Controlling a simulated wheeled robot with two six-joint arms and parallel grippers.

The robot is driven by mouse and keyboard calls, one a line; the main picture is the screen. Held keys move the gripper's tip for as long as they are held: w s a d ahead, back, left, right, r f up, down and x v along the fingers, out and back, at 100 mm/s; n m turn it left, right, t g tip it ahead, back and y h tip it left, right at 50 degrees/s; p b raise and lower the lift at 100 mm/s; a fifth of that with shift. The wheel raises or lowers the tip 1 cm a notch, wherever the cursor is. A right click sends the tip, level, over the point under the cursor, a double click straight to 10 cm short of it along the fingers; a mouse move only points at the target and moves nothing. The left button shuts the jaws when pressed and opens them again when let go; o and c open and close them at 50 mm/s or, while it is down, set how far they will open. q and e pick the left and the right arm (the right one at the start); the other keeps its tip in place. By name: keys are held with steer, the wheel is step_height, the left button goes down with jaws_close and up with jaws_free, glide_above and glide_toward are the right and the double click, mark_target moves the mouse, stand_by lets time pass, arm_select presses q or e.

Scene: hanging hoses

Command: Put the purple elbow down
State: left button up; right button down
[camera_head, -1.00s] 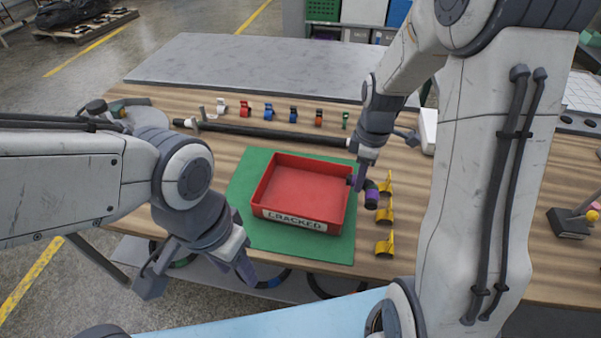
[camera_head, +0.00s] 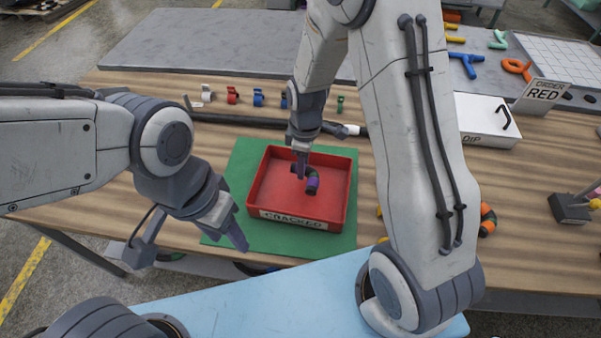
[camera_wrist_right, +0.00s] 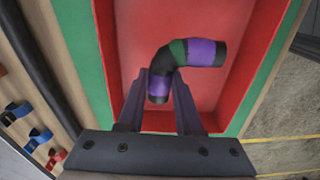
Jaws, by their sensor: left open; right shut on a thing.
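The purple elbow (camera_head: 313,182) is a bent pipe piece with purple and black sections and a green band. My right gripper (camera_head: 300,170) is shut on one end of it, over the inside of the red tray. In the right wrist view the elbow (camera_wrist_right: 205,52) has one end between the fingers (camera_wrist_right: 159,88) and the other pointing away over the tray floor. I cannot tell whether it touches the floor. The red tray (camera_head: 349,196), labelled CRACKED, holds nothing else that I see. My left gripper (camera_head: 190,248) is open and empty, left of the tray near the table's front edge.
The tray sits on a green mat (camera_head: 240,170) on the wooden table. A black hose (camera_head: 240,121) and a row of small coloured clips (camera_head: 258,98) lie behind it. A white box (camera_head: 485,125) and a RED sign (camera_head: 541,95) stand at the right.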

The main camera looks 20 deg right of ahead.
mark_target(300, 183)
steer(key=shift+a+f, duration=0.2)
steer(key=shift+a, duration=0.1)
steer(key=shift+f, duration=2)
steer(key=shift+f, duration=0.15)
steer(key=c, duration=0.6)
jaws_free()
